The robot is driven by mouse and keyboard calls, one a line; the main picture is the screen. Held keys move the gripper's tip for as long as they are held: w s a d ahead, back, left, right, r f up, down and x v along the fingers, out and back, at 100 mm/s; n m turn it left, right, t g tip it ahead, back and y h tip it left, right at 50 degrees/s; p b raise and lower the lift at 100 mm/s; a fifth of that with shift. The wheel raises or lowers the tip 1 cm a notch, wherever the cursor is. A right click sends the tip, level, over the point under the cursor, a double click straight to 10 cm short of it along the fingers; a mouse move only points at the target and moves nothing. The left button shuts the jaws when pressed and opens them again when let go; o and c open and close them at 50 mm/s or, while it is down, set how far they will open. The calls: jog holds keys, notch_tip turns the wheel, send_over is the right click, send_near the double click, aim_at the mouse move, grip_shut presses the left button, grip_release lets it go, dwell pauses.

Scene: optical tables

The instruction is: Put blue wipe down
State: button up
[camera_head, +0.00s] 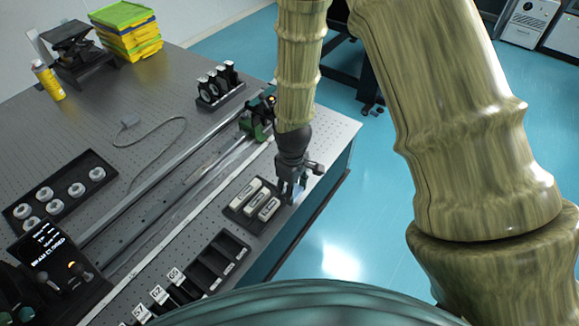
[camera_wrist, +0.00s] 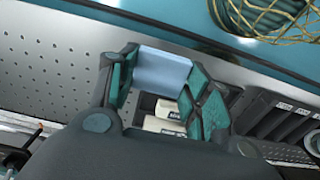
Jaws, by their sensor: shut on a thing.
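The blue wipe is a pale blue flat piece (camera_wrist: 160,72) between my gripper's two fingers in the wrist view. In the head view a small pale blue patch of the blue wipe (camera_head: 298,194) shows at the fingertips. My gripper (camera_head: 292,188) is shut on it, near the right edge of the optical table, just right of a black tray (camera_head: 235,212) with white boxes. In the wrist view my gripper (camera_wrist: 158,85) points toward the table edge. I cannot tell whether the wipe touches the table.
The perforated table (camera_head: 190,125) carries a rail (camera_head: 165,185) to the left. A black slotted rack (camera_head: 218,262) stands nearer the front. A tray of round white parts (camera_head: 60,190) lies at left. Bare table shows beyond my gripper, and blue floor (camera_head: 365,220) lies beyond the edge.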

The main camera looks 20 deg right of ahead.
jog(key=w+d+p, duration=0.1)
jog(key=w, duration=0.2)
jog(key=w+p, duration=0.1)
jog(key=w, duration=0.2)
jog(key=w+d+f+p, duration=0.1)
jog(key=w, duration=0.3)
jog(key=shift+d+p, duration=0.3)
jog(key=shift+p, duration=0.05)
jog(key=shift+f+p, duration=0.9)
jog(key=shift+f, duration=0.85)
jog(key=shift+f, duration=0.15)
jog(key=o, duration=1)
jog(key=shift+o, duration=0.2)
notch_tip(320, 180, up, 12)
jog(key=b, duration=0.4)
jog(key=shift+b, duration=0.35)
